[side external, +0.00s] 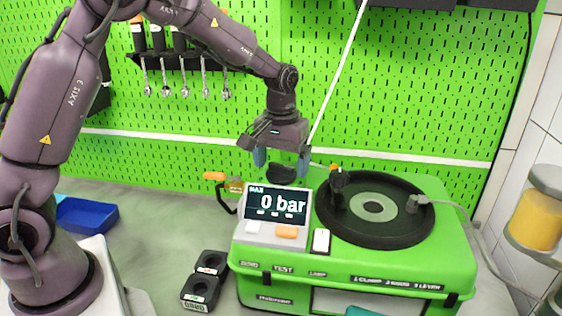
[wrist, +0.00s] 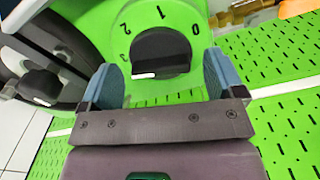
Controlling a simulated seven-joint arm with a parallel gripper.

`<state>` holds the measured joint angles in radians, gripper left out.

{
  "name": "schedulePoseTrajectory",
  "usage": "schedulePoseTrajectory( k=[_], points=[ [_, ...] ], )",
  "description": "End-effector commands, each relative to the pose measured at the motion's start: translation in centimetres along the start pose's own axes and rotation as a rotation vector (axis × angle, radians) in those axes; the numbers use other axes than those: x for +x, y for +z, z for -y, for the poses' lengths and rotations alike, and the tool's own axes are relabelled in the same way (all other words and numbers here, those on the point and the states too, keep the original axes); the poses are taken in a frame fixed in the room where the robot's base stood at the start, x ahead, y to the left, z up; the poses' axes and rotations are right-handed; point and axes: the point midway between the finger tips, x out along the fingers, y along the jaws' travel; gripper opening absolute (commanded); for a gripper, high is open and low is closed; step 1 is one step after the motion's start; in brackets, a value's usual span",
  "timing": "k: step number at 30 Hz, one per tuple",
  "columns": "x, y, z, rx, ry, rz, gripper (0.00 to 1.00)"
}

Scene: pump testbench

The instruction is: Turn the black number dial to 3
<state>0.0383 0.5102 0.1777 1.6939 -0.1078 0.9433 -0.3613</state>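The black number dial (wrist: 165,48) sits on a green face with the numbers 0, 1, 2 and 3 around it in the wrist view. Its white mark is at the lower left of the knob, closest to the 3 but a little below it. My gripper (wrist: 162,82) is open, with one blue-grey finger on each side of the dial's lower part. In the side view my gripper (side external: 281,164) points down over the dial (side external: 286,174), which is partly hidden behind the display.
The green testbench (side external: 355,262) carries a display (side external: 277,205) reading 0 bar and a round black turntable-like disc (side external: 405,232) with knobs. A brass fitting with an orange handle (side external: 214,176) is left of the dial. The green pegboard (side external: 420,100) stands close behind. Black boxes (side external: 203,283) stand at left.

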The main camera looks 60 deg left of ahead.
Motion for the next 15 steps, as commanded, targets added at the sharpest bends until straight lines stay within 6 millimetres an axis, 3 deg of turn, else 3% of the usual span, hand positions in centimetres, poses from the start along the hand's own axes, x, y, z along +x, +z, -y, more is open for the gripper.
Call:
schedulePoseTrajectory(
  k=[9,15],
  points=[
    [-0.3,0.0,0.0,0.002,-0.001,0.002,0.87],
    [-3.5,0.0,0.0,0.003,0.002,-0.003,0.87]
  ],
)
